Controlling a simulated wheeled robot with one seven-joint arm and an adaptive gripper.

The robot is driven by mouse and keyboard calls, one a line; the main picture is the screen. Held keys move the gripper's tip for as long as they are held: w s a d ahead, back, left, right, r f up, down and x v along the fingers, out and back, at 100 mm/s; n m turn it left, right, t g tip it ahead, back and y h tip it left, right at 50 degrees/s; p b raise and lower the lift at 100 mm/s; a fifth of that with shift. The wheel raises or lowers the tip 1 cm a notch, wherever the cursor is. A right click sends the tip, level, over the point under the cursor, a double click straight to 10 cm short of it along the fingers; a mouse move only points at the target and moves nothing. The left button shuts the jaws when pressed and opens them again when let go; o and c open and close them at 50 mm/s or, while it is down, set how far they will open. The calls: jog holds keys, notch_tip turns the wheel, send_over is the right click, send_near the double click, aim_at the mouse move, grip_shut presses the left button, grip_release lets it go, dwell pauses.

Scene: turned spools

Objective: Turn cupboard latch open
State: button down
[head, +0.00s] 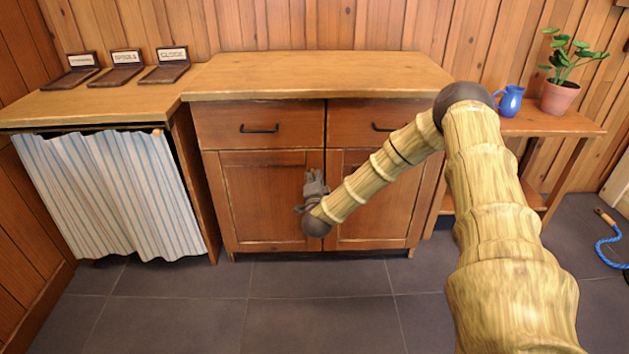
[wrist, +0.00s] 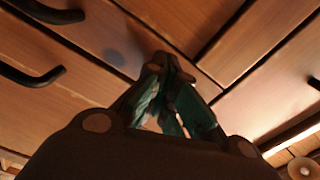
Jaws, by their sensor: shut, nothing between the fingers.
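The wooden cupboard (head: 262,198) has two doors below two drawers. My gripper (head: 314,178) is at the middle seam between the doors, near their upper part. In the wrist view my gripper (wrist: 166,66) is shut, its fingertips together and empty, in front of the wood near where the panels meet. I cannot make out the latch in either view; my gripper and wrist cover the area around the seam. I cannot tell whether the fingertips touch the wood. Both cupboard doors look closed.
Dark drawer handles (head: 259,129) sit above the doors and also show in the wrist view (wrist: 30,76). A striped curtain (head: 110,195) hangs at left. A blue jug (head: 510,101) and potted plant (head: 559,95) stand on the right side table. The floor before the cupboard is clear.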

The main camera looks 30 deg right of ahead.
jog(key=shift+d+m+b, duration=0.15)
jog(key=shift+m+b, duration=0.6)
jog(key=shift+m, duration=1.15)
jog(key=c, duration=0.9)
grip_release()
jog(key=shift+s+a, duration=0.25)
jog(key=v, duration=1.1)
jog(key=shift+s+a, duration=0.1)
jog(key=shift+s, duration=0.1)
